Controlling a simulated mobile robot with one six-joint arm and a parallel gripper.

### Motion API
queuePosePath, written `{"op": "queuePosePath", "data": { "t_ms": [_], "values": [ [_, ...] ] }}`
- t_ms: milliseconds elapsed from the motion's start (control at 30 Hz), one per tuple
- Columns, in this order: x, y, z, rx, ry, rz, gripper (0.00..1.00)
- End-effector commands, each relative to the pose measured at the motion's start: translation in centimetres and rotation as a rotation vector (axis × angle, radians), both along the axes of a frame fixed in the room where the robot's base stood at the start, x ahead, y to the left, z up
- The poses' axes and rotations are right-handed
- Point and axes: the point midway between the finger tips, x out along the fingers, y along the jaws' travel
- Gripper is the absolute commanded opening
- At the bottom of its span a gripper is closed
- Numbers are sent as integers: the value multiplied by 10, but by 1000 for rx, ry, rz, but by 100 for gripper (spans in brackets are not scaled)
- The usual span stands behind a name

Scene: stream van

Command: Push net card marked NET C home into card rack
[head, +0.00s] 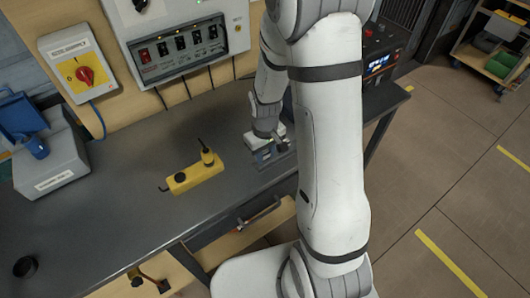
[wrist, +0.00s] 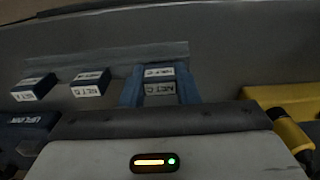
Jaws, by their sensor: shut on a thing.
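The net card marked NET C (wrist: 158,90) shows in the middle of the wrist view, with blue sides and pale labels, and lies between the fingers of my gripper (wrist: 159,98). My gripper is shut on it. The gripper (head: 267,151) also shows in the head view, low at the bench top, where my arm partly hides it. The card rack (wrist: 110,57) is the dark grey strip behind the cards. The card's front end is against or close to the rack; how deep it sits cannot be told.
Two other blue labelled cards, one (wrist: 33,87) at far left and one (wrist: 90,82) nearer, stand left of NET C. A yellow box (head: 195,176) lies on the bench (head: 110,205), left of my gripper. A black device with a lit screen (head: 378,62) stands right.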

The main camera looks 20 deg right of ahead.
Motion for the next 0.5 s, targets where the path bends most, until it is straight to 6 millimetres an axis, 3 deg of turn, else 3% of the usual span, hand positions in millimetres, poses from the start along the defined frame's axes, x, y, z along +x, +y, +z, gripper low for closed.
{"op": "queuePosePath", "data": {
  "t_ms": [167,200,500],
  "values": [
    [0,0,-5,0,0,0,1],
    [0,0,-4,0,0,0,31],
    [0,0,-4,0,0,0,54]
  ]
}}
